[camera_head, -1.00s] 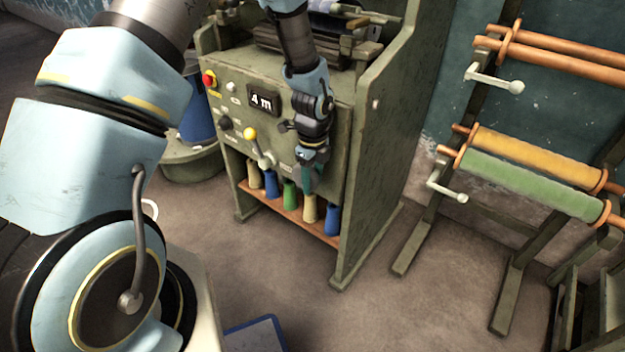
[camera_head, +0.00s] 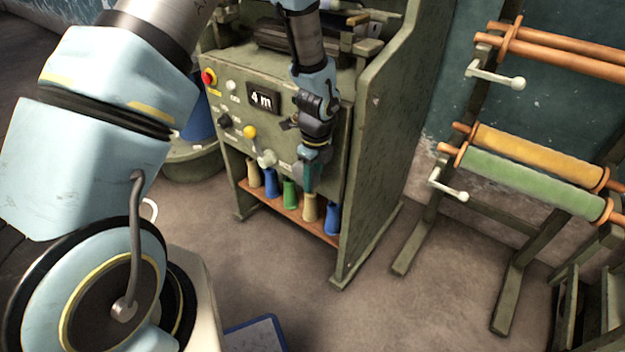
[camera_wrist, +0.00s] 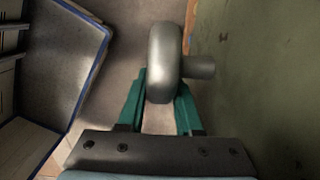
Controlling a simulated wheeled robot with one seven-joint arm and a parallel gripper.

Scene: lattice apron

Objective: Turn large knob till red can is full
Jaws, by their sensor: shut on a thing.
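A large grey rounded knob (camera_wrist: 165,62) on a short stem stands out from the green panel (camera_wrist: 245,85) in the wrist view. My gripper (camera_wrist: 162,92) has its teal fingers on both sides of the knob, shut on it. In the head view my gripper (camera_head: 313,174) is at the lower right of the machine's front (camera_head: 235,110), and it hides the knob there. A display (camera_head: 262,99) on that front reads "4 m". I see no red can in either view.
The front also bears a red button (camera_head: 209,77), a yellow knob (camera_head: 250,131), a pale knob (camera_head: 266,158) and a dark knob (camera_head: 225,121). Several coloured cones stand on a low shelf (camera_head: 283,208). A roller rack (camera_head: 490,190) stands at right, with open floor between.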

